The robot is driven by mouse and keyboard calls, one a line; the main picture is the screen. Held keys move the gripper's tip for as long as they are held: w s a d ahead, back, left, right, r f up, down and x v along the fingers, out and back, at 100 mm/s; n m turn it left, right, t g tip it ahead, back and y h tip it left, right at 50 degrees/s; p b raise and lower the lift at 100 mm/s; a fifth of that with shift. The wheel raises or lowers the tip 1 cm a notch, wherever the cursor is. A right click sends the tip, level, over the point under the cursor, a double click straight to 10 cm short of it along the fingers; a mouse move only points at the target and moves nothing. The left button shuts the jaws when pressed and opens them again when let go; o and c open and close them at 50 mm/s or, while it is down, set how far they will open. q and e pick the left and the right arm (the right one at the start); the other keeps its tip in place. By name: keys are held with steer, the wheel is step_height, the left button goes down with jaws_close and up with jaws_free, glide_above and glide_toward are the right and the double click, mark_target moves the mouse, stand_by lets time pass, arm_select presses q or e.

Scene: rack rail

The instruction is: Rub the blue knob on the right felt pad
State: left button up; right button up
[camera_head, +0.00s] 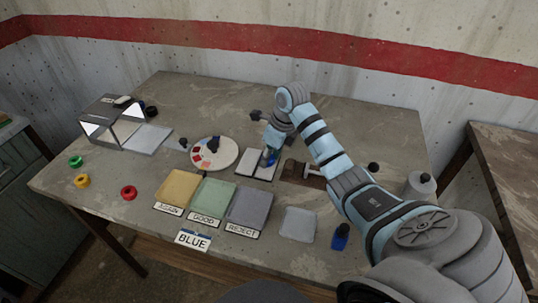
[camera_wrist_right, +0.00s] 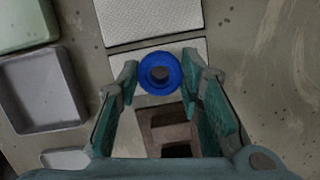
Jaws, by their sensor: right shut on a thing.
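The blue knob (camera_wrist_right: 160,73) is a round ring with a dark centre, held between the fingertips of my right gripper (camera_wrist_right: 161,76). It also shows as a small blue spot in the head view (camera_head: 271,161), partly hidden by the gripper (camera_head: 270,154). In the wrist view the knob overlaps the right felt pad (camera_wrist_right: 120,62), a pale pad beside a second pale textured pad, the left one (camera_wrist_right: 150,18). I cannot tell whether the knob touches the pad. In the head view the pale pads (camera_head: 250,167) lie under the gripper. My left gripper is not in view.
A brown recessed block (camera_head: 295,171) lies close right of the pads. Yellow (camera_head: 177,187), green (camera_head: 212,198) and grey (camera_head: 250,207) trays stand in front, with a BLUE sign (camera_head: 192,241). A round palette (camera_head: 214,153) is left. A dark blue object (camera_head: 341,237) stands near the front edge.

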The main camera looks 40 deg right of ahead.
steer(key=shift+f, duration=0.25)
steer(key=o, duration=1.1)
steer(key=shift+r, duration=0.3)
jaws_close()
stand_by(0.4)
